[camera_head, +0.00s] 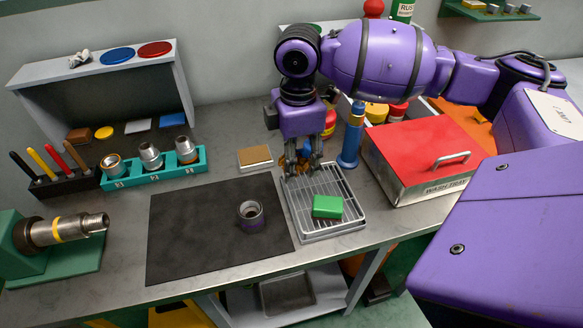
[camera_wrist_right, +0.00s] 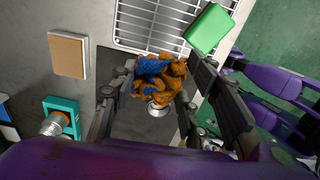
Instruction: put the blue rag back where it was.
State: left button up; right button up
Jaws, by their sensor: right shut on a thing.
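The blue rag (camera_wrist_right: 158,75) is a crumpled blue cloth with large orange-brown stains. In the right wrist view it sits between the fingers of my right gripper (camera_wrist_right: 165,90), which is shut on it. In the head view my right gripper (camera_head: 302,168) points down over the back left part of the wire rack tray (camera_head: 352,205). The rag is mostly hidden there behind the fingers. Whether it touches the rack or hangs above it, I cannot tell. My left gripper is not in view.
A green block (camera_head: 327,206) lies on the rack. A metal fitting (camera_head: 251,214) stands on the dark mat (camera_head: 190,235). A blue bottle (camera_head: 351,140) and a red-lidded wash tray (camera_head: 425,150) stand close right of the gripper. A tan block (camera_head: 255,156) lies left.

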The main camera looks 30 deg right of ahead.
jog(key=w+d+f, duration=0.1)
jog(key=d+f, duration=0.1)
jog(key=w+d+f, duration=0.1)
jog(key=d+f, duration=0.3)
jog(key=shift+w+f, duration=0.1)
jog(key=shift+w, duration=0.3)
jog(key=shift+w+d+f, duration=0.1)
jog(key=shift+d+f, duration=0.05)
jog(key=shift+f, duration=0.4)
jog(key=shift+w+d+f, duration=0.1)
jog(key=shift+f, duration=1)
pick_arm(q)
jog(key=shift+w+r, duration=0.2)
pick_arm(e)
jog(key=shift+d+f, duration=0.1)
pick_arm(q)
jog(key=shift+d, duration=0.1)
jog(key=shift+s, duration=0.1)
pick_arm(e)
jog(key=shift+f, duration=0.25)
jog(key=o, duration=1)
jog(key=shift+f, duration=0.1)
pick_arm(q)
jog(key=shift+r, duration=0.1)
pick_arm(e)
jog(key=shift+o, duration=1)
